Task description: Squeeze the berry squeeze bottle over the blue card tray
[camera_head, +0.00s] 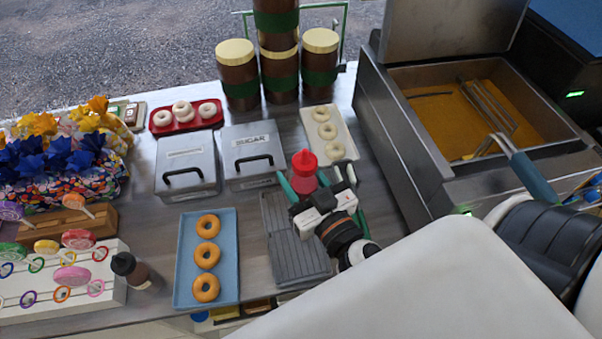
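The berry squeeze bottle (304,183) is red with a pointed cap and stands upright by the back end of a grey ribbed rack. My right gripper (306,177) has green fingers, one on each side of the bottle; whether they press on it I cannot tell. The gripper's body hides the bottle's lower part. The blue card tray (226,245) lies to the left of the rack and holds 3 plain ring doughnuts (206,254) in a column. My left gripper is not in view.
A dark-capped brown bottle (130,270) stands left of the tray. Behind are two grey lidded boxes (187,165), a red tray (160,128) and a cream tray (343,133) of pale doughnuts, and brown jars (238,75). A fryer (440,150) stands at right.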

